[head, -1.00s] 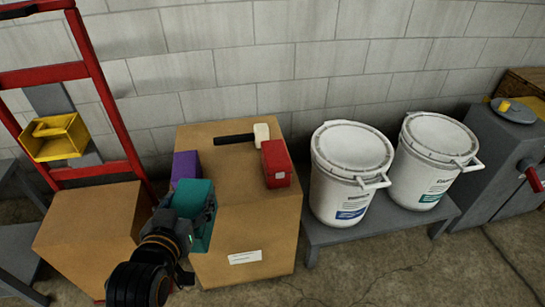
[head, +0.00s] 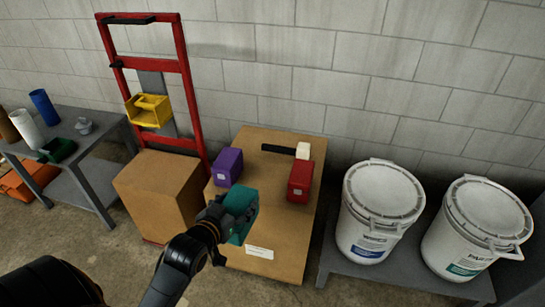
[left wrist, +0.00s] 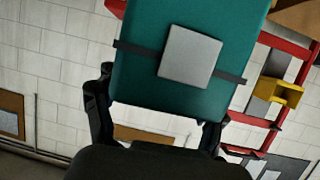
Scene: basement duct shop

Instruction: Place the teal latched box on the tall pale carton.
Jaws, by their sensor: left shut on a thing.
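The teal latched box (head: 240,212) is held in my left gripper (head: 222,213), in front of the near left part of the tall pale carton (head: 285,232). I cannot tell if the box touches the carton. In the left wrist view the teal box (left wrist: 140,75) fills the top middle, with a grey latch plate and dark strap; the left gripper's fingers (left wrist: 158,122) are on either side of its lower end. On the carton's top are a purple box (head: 228,166), a red box (head: 300,182) and a dark-handled mallet with a pale head (head: 303,151). My right gripper is not seen.
Left of the carton, a red hand truck (head: 187,66) carries a lower carton (head: 160,190) and a yellow bin (head: 149,112). Two white buckets (head: 384,200) stand on a low grey bench (head: 400,282) at right. The carton top's middle is bare.

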